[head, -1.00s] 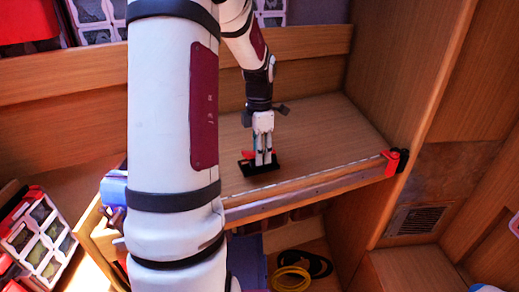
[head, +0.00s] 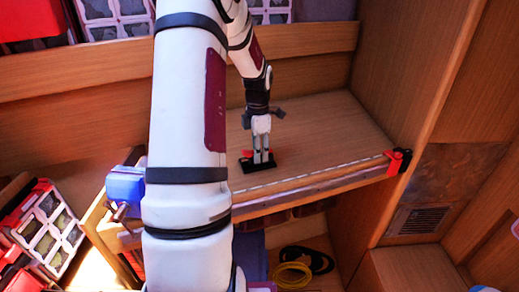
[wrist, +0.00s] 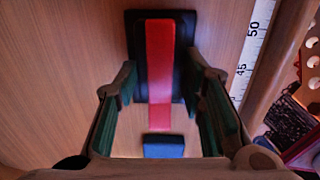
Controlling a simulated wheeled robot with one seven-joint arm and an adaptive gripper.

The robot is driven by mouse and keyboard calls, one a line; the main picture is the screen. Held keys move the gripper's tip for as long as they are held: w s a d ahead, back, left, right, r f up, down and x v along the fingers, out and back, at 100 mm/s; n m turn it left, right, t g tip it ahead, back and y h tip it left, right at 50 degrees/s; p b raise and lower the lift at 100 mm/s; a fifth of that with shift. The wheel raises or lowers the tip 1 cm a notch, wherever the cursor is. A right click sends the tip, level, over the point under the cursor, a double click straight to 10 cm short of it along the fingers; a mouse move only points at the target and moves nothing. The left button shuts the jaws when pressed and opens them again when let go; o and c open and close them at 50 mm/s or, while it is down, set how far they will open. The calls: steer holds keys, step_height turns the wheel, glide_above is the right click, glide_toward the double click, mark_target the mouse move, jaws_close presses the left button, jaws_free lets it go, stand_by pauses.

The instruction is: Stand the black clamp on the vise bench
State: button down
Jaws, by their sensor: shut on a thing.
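The black clamp (head: 259,164) is at the front part of the vise bench (head: 320,125), low at its wooden top; I cannot tell for certain whether it touches the wood. In the wrist view the clamp (wrist: 180,60) shows a dark rectangular plate with a red bar along it and a blue block near the bottom. My gripper (head: 264,157) points down over the clamp and is shut on it, with one finger on each side in the wrist view (wrist: 163,105). Part of the clamp is hidden by the fingers in the head view.
A blue vise (head: 125,187) is at the bench's left end. A red and black clamp (head: 399,160) sits at the right front corner. A ruler strip (wrist: 250,50) runs along the front edge. Yellow (head: 292,275) and black coils lie below. The bench top behind my gripper is clear.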

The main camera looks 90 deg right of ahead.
steer(key=c, duration=1.1)
jaws_free()
steer(key=shift+f, duration=0.15)
steer(key=shift+o, duration=0.2)
step_height(320, 180, up, 12)
